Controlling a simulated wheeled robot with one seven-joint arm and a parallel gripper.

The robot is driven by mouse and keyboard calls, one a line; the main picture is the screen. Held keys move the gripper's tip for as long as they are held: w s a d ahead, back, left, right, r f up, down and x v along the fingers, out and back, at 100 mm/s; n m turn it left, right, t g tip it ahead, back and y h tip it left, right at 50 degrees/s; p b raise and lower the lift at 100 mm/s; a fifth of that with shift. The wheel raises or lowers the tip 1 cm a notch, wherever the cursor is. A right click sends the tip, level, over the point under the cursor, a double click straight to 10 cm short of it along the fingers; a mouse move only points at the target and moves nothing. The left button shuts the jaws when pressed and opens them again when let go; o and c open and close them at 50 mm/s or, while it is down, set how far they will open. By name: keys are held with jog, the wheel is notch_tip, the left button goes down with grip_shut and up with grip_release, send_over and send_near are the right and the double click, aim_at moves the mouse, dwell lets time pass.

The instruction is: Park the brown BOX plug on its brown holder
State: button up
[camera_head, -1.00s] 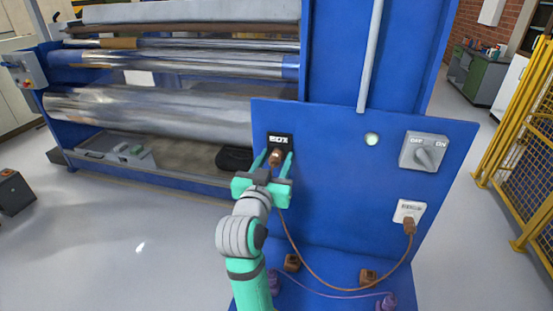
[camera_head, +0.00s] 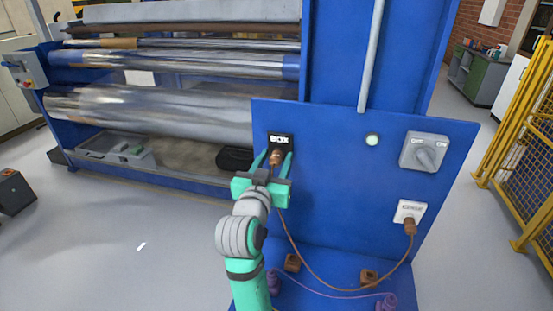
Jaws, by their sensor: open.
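The brown BOX plug (camera_head: 275,157) sits at the black BOX socket (camera_head: 280,140) on the blue panel, with its brown cable hanging below. My gripper (camera_head: 273,161) is open at the plug, its two green fingers on either side of it. I cannot tell whether the fingers touch it. Two brown holders stand on the blue base below: one on the left (camera_head: 292,262) and one on the right (camera_head: 368,277). The cable runs to a second brown plug (camera_head: 409,227) in the white socket (camera_head: 410,211) at the right.
A grey rotary switch (camera_head: 424,152) and a pale round lamp (camera_head: 372,140) are on the panel. A purple cable (camera_head: 330,294) runs between purple parts on the base. Large metal rollers (camera_head: 150,108) are behind on the left, and a yellow fence (camera_head: 520,150) stands at the right.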

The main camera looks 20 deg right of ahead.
aim_at(274, 164)
jog(key=shift+c, duration=0.4)
grip_shut()
jog(key=shift+s, duration=0.1)
jog(key=shift+v, duration=2.9)
